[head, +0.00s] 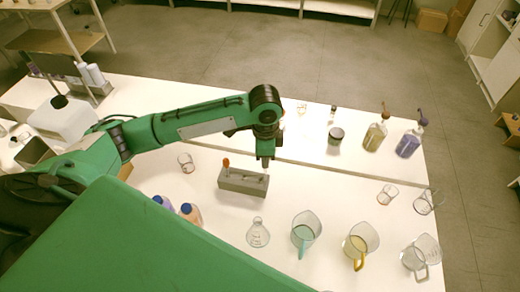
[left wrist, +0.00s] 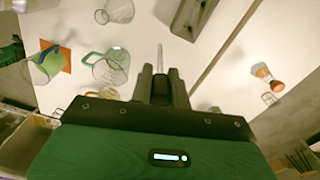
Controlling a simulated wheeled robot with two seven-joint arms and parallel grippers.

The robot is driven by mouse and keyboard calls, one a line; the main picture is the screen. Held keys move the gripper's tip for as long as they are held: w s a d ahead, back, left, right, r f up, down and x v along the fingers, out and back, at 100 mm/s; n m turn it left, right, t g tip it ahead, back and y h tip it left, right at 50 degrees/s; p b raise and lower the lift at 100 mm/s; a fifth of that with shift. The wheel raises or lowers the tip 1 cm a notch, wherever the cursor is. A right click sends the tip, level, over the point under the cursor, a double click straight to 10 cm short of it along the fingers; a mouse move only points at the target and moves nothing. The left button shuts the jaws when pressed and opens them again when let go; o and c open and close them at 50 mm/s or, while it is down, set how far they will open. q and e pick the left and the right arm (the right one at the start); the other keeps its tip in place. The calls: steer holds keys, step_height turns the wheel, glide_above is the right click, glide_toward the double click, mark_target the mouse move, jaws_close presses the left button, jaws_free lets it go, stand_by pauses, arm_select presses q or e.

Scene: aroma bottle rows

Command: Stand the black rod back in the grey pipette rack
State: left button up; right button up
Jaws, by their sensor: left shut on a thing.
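The grey pipette rack (head: 243,184) stands on the white bench near the middle of the head view. An orange-topped stick (head: 226,163) stands up at its left end. My left gripper (head: 265,157) is just above the rack's right end. In the left wrist view the left gripper (left wrist: 161,82) is shut on a thin rod (left wrist: 160,56), whose narrow end sticks out beyond the fingers. That end looks pale grey here; the rest is hidden by the fingers. I cannot tell whether the rod touches the rack. My right gripper is not in view.
Clear jugs (head: 306,229), a jug with a yellow handle (head: 361,241) and a flask (head: 258,234) stand in front of the rack. Blue-capped bottles (head: 189,213) are at front left. A small dark jar (head: 336,135) and pump bottles (head: 376,134) stand behind right.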

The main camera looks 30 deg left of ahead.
arm_select(q)
steer(key=shift+w+a+f+m, duration=0.1)
steer(key=shift+w+m, duration=0.05)
steer(key=shift+m, duration=0.35)
steer(key=shift+w+a+f+m, duration=0.1)
steer(key=shift+m, duration=0.4)
steer(key=w+a+f+m+p, duration=0.2)
steer(key=f+m, duration=0.1)
steer(key=m, duration=0.8)
steer(key=w+a+f+m+p, duration=0.2)
steer(key=w+f+m, duration=0.1)
steer(key=m, duration=0.9)
steer(key=shift+a+f, duration=0.15)
steer(key=shift+f, duration=0.3)
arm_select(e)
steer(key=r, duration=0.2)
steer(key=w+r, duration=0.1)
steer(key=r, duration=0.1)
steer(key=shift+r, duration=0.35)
arm_select(q)
steer(key=shift+p, duration=0.35)
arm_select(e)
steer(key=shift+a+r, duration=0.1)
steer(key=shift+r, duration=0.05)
